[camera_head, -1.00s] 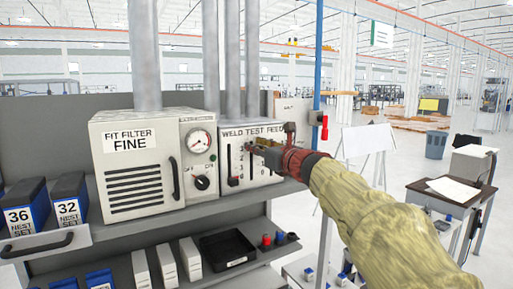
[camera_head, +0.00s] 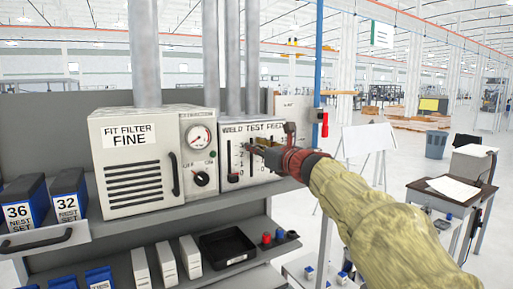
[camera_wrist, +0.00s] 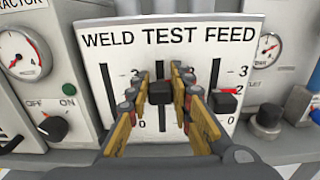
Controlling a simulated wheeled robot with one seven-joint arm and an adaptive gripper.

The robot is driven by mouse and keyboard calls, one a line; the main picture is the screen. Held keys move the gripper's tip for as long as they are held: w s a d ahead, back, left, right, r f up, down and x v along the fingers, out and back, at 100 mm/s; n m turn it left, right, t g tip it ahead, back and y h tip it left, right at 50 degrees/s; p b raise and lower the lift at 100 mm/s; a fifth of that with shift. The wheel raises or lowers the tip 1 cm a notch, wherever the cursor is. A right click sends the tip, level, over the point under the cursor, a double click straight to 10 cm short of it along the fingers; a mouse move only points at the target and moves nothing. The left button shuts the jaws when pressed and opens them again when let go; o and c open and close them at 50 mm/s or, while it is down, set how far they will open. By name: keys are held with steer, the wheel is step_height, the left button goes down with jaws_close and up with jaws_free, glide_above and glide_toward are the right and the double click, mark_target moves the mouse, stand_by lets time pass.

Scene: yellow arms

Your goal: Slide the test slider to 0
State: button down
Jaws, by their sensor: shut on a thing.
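The panel marked WELD TEST FEED (camera_wrist: 205,22) carries three vertical slots with black knobs, on a scale with 3 at the top and 0 at the bottom. The test slider knob (camera_wrist: 160,93) is the middle one, around mid-slot and above the 0 end. My gripper (camera_wrist: 160,88) is shut on this knob, one finger on each side. In the head view my gripper (camera_head: 258,150) reaches the panel from the right and hides the test knob. The feed knob (camera_wrist: 225,102) sits right of my fingers. The weld knob (camera_head: 233,178) is low in its slot.
The FIT FILTER box (camera_head: 135,165) and a gauge with a rotary knob (camera_head: 202,179) stand left of the panel. Another gauge (camera_wrist: 267,48) is at the right in the wrist view. A black tray (camera_head: 228,247) lies on the shelf below.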

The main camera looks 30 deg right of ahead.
mark_target(251, 169)
step_height(251, 169, down, 9)
steer(key=b, duration=0.7)
steer(key=shift+w+r, duration=0.1)
steer(key=shift+r, duration=0.1)
steer(key=c, duration=2)
jaws_free()
steer(key=o, duration=0.4)
steer(key=shift+r, duration=0.15)
steer(key=shift+o, duration=0.2)
steer(key=s, duration=1.2)
steer(key=shift+d, duration=0.2)
